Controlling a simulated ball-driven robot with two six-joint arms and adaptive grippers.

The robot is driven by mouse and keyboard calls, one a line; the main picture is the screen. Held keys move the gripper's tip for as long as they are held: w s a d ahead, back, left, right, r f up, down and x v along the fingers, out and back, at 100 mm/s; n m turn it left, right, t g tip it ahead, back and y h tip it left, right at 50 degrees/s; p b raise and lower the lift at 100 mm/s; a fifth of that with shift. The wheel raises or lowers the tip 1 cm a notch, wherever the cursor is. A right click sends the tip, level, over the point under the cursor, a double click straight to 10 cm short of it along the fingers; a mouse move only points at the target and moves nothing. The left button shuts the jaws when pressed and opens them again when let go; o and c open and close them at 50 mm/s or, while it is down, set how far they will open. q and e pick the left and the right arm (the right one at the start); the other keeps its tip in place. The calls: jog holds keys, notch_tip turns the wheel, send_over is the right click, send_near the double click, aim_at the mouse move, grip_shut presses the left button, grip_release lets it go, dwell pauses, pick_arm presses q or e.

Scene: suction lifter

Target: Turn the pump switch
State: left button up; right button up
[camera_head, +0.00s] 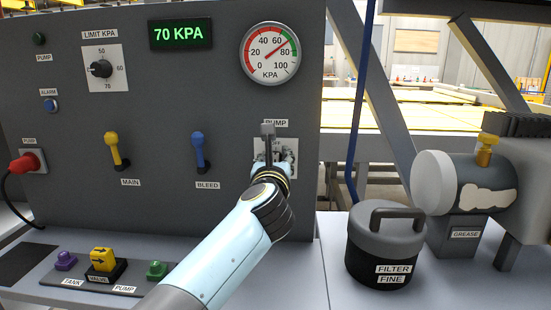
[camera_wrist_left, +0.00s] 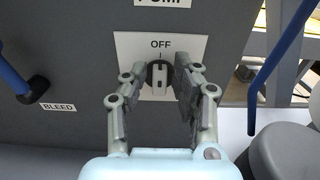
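The pump switch (camera_wrist_left: 159,78) is a dark knob with a pale grip bar on a white plate (camera_wrist_left: 127,45) marked OFF. Its bar stands upright, in line with the OFF mark. My left gripper (camera_wrist_left: 161,72) has its two fingers apart, one on each side of the knob; I cannot tell whether they touch it. In the head view my left gripper (camera_head: 268,132) is at the panel under the PUMP label (camera_head: 276,122) and hides most of the switch. My right gripper is not in view.
The grey panel (camera_head: 160,185) carries a blue bleed lever (camera_head: 198,150), a yellow main lever (camera_head: 115,150), a gauge (camera_head: 270,54) and a display reading 70 KPA (camera_head: 180,34). A dark filter canister (camera_head: 385,250) stands right of my arm. A blue hose (camera_head: 357,110) hangs at the panel's right.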

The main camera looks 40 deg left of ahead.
pick_arm(q)
jog(key=c, duration=0.4)
grip_shut()
jog(key=shift+r+m+p, duration=0.1)
jog(key=shift+m+p, duration=0.5)
jog(key=shift+p, duration=0.1)
jog(key=shift+w+d+m+p, duration=0.1)
jog(key=shift+d+m+p, duration=0.05)
jog(key=shift+m+p, duration=0.5)
jog(key=m+p, duration=0.3)
jog(key=m, duration=0.2)
jog(key=f+m+p, duration=0.1)
jog(key=m+p, duration=0.3)
jog(key=m, duration=0.1)
jog(key=d+f+m+p, duration=0.1)
jog(key=m+p, duration=0.2)
jog(key=m, duration=0.2)
jog(key=shift+w, duration=0.35)
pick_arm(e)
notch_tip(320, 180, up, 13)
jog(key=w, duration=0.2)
pick_arm(q)
jog(key=shift+m, duration=0.25)
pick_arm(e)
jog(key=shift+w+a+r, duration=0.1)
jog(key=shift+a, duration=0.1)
